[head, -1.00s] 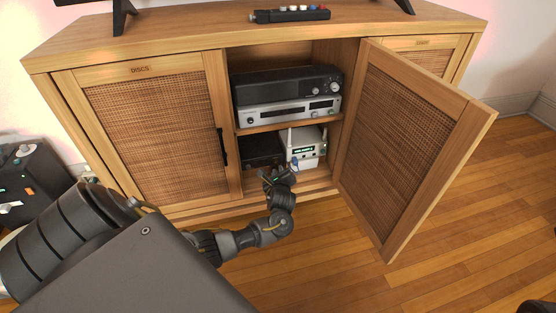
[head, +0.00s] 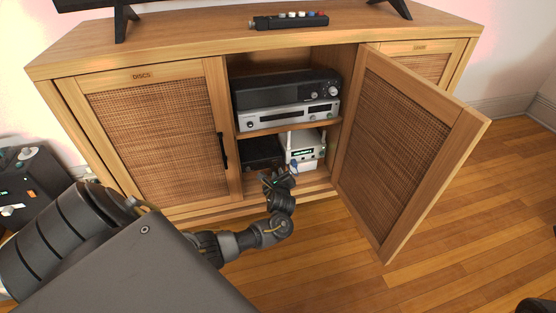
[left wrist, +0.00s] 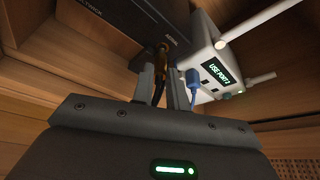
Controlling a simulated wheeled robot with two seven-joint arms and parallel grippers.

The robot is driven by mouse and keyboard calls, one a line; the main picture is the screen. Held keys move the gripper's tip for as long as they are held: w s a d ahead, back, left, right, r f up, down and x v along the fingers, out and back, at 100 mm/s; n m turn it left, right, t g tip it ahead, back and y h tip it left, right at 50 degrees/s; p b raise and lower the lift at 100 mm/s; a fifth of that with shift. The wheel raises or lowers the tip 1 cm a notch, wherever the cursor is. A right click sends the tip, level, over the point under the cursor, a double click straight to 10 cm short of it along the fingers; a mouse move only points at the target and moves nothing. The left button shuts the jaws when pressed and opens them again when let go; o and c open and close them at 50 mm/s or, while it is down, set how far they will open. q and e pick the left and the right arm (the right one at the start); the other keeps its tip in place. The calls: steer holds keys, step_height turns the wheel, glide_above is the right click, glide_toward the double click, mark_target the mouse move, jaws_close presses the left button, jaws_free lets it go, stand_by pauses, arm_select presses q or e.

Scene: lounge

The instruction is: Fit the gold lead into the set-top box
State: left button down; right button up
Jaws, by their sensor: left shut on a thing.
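My left gripper (head: 273,181) is in front of that shelf. In the left wrist view its two fingers (left wrist: 161,84) are shut on the gold lead (left wrist: 161,62), a gold plug with a dark cable. The plug's tip points at the box's lower front edge and overlaps it in the picture. I cannot tell whether it touches or sits in a socket.
A white router (head: 304,148) with antennas stands right of the box; its screen (left wrist: 224,68) reads "USE PORT 2". A blue plug (left wrist: 192,78) is at the router, close beside my fingers. An open cabinet door (head: 405,150) stands to the right. Silver and black units (head: 288,112) fill the upper shelf.

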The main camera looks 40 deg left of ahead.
arm_select(q)
steer(key=shift+r, duration=0.1)
steer(key=shift+w+a, duration=0.15)
steer(key=shift+a, duration=0.1)
stand_by(0.6)
steer(key=shift+r+p, duration=0.1)
steer(key=shift+p, duration=0.7)
steer(key=shift+d, duration=0.1)
steer(key=shift+d+f+p, duration=0.15)
steer(key=shift+f+p, duration=0.05)
steer(key=shift+p, duration=0.3)
